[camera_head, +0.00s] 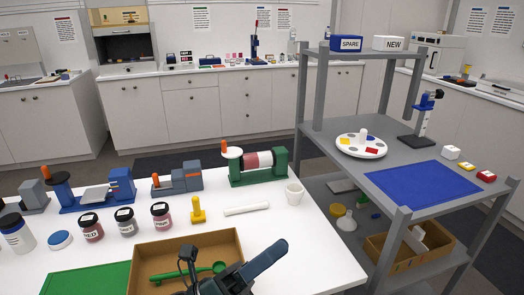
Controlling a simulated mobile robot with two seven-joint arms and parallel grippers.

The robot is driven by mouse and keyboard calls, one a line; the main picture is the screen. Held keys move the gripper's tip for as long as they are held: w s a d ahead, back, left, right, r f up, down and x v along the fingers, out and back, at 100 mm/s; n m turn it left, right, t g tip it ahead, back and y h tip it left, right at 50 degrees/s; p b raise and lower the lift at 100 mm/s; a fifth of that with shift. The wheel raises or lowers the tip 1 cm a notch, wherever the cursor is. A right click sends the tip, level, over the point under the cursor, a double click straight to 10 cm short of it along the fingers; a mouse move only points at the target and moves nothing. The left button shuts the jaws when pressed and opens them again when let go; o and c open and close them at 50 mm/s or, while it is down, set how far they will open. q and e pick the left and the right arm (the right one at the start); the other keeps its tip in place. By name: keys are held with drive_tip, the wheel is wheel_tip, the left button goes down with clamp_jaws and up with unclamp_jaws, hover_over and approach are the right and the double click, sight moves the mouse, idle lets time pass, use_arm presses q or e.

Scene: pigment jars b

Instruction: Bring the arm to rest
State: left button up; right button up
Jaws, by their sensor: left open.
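My left gripper (234,250) is in the camera_head view at the bottom middle, in front of the cardboard-brown tray (232,236) on the white table (318,262). I cannot tell how high the gripper is above the tray. My right gripper is not in view.
Jars (125,221), a yellow stand (198,211), a white rod (246,208) and a white cup (294,192) stand or lie behind the tray. A green roller machine (258,167) is farther back. A grey shelf (395,150) stands at right. The table's right front is clear.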

use_arm(q)
drive_tip(key=s+a+f+n+t+y, duration=0.1)
drive_tip(key=a+f+n+y, duration=0.3)
drive_tip(key=f+n, duration=0.4)
drive_tip(key=s+a+f+n+t+y, duration=0.1)
drive_tip(key=a+f+n+y, duration=0.4)
drive_tip(key=n, duration=0.8)
drive_tip(key=s+a+f+n+t+y, duration=0.1)
drive_tip(key=a+f+n+y, duration=0.4)
drive_tip(key=f+n+y, duration=0.3)
wheel_tip(320, 180, down, 3)
drive_tip(key=n, duration=0.2)
drive_tip(key=shift+s+n+t+p, duration=0.2)
drive_tip(key=shift+n+t+p, duration=0.1)
drive_tip(key=shift+t, duration=0.1)
drive_tip(key=s+f+n+g, duration=0.1)
drive_tip(key=s+a+f+n+g, duration=0.1)
drive_tip(key=s+f, duration=0.1)
drive_tip(key=s+f+n+y, duration=0.1)
drive_tip(key=s, duration=0.1)
drive_tip(key=shift+a+f+n+g, duration=0.4)
drive_tip(key=shift+c, duration=0.4)
